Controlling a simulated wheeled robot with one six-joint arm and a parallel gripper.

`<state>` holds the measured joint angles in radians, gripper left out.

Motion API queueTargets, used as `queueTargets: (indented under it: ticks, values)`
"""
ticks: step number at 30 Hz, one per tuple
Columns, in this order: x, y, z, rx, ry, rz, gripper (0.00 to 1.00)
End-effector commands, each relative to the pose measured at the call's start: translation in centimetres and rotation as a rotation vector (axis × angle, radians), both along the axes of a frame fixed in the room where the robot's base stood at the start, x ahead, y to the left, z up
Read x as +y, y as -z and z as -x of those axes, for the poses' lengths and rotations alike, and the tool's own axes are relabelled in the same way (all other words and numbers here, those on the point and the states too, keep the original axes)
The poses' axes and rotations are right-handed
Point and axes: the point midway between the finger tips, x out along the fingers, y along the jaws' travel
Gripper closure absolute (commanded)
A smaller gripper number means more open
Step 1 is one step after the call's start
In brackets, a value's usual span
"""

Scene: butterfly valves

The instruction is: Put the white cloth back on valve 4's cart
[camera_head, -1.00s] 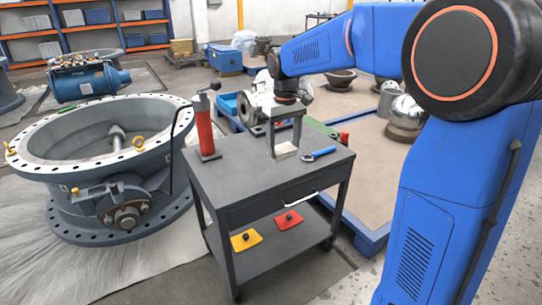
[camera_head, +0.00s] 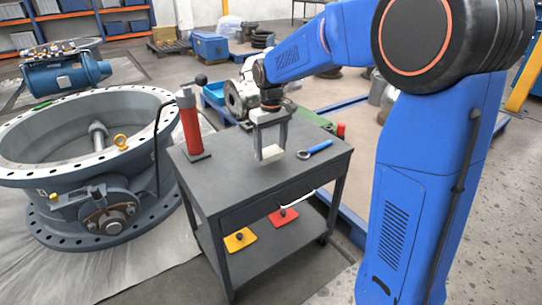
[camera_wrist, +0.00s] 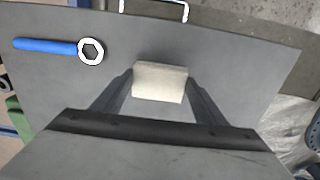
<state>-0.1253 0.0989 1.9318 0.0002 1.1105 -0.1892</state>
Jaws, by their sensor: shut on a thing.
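The white cloth (camera_head: 271,153) is a small folded off-white block. It is between the fingers of my gripper (camera_head: 271,151), low over the top of the dark grey cart (camera_head: 237,180). In the wrist view the cloth (camera_wrist: 160,82) sits between both fingertips, with the cart top (camera_wrist: 225,60) behind it. My gripper is shut on the cloth. I cannot tell whether the cloth touches the cart top. The cart stands beside a large grey butterfly valve (camera_head: 105,200); no valve number is readable.
On the cart top are a red hand pump (camera_head: 190,128) at the left and a blue ring wrench (camera_head: 315,149) right of the cloth. The lower shelf holds a yellow plate (camera_head: 239,240) and a red plate (camera_head: 283,217). The cart's front top is clear.

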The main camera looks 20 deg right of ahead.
Motion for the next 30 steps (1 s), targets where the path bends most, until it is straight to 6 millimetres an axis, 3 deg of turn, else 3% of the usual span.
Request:
queueTargets:
  ticks: [6,18,19,21,30]
  values:
    - [0.0,2.8,0.0,0.002,0.000,0.001,0.52]
    - [0.0,3.3,0.0,0.001,0.000,0.000,0.52]
    - [0.0,3.3,0.0,0.000,0.000,0.000,0.30]
    - [0.0,3.2,0.0,0.000,0.000,0.000,0.16]
    - [0.0,3.1,0.0,0.000,0.000,0.000,0.16]
